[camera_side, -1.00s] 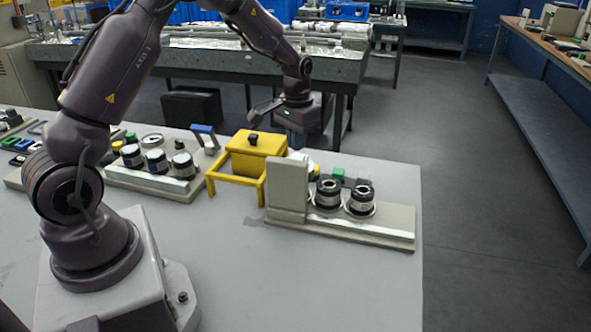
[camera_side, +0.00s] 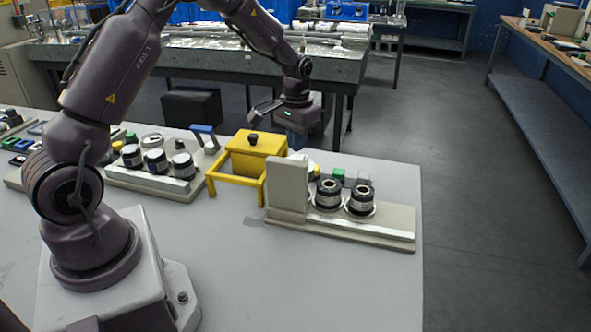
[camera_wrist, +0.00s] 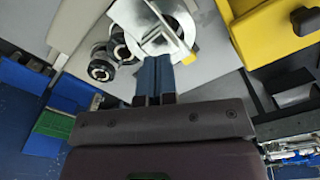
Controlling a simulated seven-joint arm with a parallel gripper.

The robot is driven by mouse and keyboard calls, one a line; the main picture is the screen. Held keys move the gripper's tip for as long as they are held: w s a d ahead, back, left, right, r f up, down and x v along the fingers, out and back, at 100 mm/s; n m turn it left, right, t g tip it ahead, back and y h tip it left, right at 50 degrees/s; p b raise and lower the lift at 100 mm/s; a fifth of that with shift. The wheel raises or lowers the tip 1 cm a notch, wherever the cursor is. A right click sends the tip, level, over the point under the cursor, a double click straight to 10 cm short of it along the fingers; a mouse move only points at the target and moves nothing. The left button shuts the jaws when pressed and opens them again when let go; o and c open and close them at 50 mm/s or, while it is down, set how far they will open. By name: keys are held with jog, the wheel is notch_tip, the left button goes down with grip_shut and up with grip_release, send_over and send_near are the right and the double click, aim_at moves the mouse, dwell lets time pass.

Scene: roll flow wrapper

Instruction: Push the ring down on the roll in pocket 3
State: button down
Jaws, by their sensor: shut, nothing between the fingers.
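Two black rolls with pale bands, the left roll (camera_side: 327,193) and the right roll (camera_side: 361,200), stand upright on a beige base (camera_side: 390,238). They also show in the wrist view as dark hollow rolls, one nearer (camera_wrist: 103,66) and one farther (camera_wrist: 122,46). I cannot tell which pocket is 3, nor pick out a separate ring. My gripper (camera_wrist: 155,60) is shut and empty; its blue fingers point at a pale round part (camera_wrist: 182,22) under a light metal frame. In the side view my gripper (camera_side: 297,138) is behind the beige upright panel (camera_side: 287,187), its tips unclear.
A yellow box with a black knob (camera_side: 255,143) stands on a yellow frame left of the panel. Another fixture with several rolls (camera_side: 155,162) is farther left. The tabletop in front (camera_side: 300,285) is clear.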

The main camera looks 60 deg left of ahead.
aim_at(297, 157)
jog(key=shift+f, duration=2.45)
jog(key=shift+r, duration=4.3)
